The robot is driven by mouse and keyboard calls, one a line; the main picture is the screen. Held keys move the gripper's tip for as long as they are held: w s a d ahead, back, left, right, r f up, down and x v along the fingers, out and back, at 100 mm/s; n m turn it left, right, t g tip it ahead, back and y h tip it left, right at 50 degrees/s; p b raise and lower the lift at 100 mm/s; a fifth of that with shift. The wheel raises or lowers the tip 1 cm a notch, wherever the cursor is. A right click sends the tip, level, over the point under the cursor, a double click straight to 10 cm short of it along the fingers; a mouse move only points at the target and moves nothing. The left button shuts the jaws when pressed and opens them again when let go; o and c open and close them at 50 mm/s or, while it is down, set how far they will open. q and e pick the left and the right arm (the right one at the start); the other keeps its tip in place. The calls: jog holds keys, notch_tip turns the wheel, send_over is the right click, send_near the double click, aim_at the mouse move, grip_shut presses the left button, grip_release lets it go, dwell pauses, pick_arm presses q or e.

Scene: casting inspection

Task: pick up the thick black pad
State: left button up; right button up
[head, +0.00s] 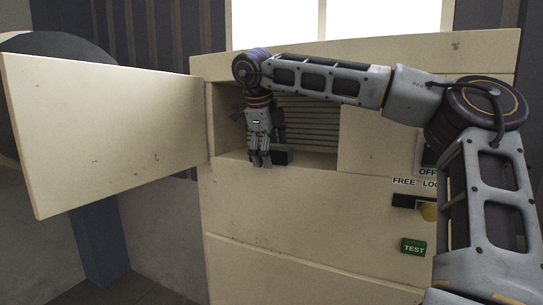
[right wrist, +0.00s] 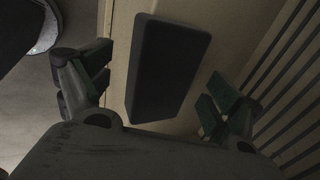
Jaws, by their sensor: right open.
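The thick black pad (right wrist: 165,70) is a dark rectangular block lying on the floor of a recess in the cream cabinet. In the head view it (head: 283,157) shows partly behind my right gripper (head: 260,162), which points down into the recess. In the right wrist view my right gripper (right wrist: 150,95) is open, with one finger on each side of the pad and a visible gap to both. The pad's near end reaches toward the palm. My left gripper is not in view.
A cream door (head: 105,130) stands open at the left of the recess. Slatted louvres (head: 310,125) form the recess's back wall. The cabinet front (head: 300,220) carries a green TEST button (head: 413,247) and a yellow knob (head: 428,212) at the right.

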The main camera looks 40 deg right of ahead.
jog(key=c, duration=1)
jog(key=shift+o, duration=0.2)
